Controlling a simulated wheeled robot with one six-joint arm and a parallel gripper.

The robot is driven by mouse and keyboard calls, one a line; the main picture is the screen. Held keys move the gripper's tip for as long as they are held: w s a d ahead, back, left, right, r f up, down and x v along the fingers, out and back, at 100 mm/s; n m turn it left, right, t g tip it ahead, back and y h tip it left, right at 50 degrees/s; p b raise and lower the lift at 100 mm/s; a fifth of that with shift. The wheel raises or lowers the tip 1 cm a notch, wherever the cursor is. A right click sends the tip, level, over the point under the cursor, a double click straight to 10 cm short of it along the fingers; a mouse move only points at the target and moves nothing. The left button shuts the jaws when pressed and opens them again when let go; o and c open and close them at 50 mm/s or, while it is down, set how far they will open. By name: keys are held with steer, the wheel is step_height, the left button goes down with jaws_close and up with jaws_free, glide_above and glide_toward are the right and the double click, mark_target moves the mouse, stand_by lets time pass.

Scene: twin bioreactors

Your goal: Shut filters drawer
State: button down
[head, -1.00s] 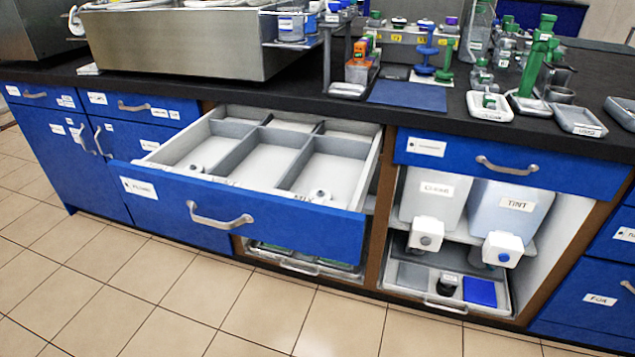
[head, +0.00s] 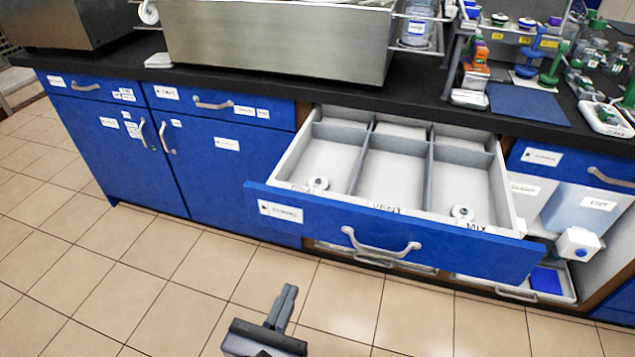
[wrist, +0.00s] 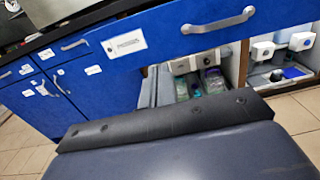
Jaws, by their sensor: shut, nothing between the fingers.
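The filters drawer (head: 400,238) stands pulled far out of the blue cabinet under the black counter. Its blue front has a grey bar handle (head: 380,243) and a white label at the left end. Inside are grey dividers, and small white round pieces lie in the left and right compartments. My gripper (head: 285,300) is shut and empty, low in front of the drawer, over the floor and left of the handle. It does not touch the drawer. In the wrist view the drawer front (wrist: 165,35) and handle cross the top, with my dark gripper body filling the bottom.
Shut blue doors and drawers (head: 215,150) stand to the left. An open cubby with white dispensers (head: 578,244) is at the right. A lower tray (head: 390,262) shows under the drawer. The tiled floor (head: 100,260) in front is clear.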

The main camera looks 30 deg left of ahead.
mark_target(316, 222)
steer(key=b+x, duration=0.1)
steer(key=x, duration=0.3)
steer(key=b+x, duration=0.1)
steer(key=x, duration=0.4)
steer(key=b+x, duration=0.1)
steer(key=x, duration=0.4)
steer(key=shift+s+a, duration=0.15)
steer(key=shift+a, duration=0.15)
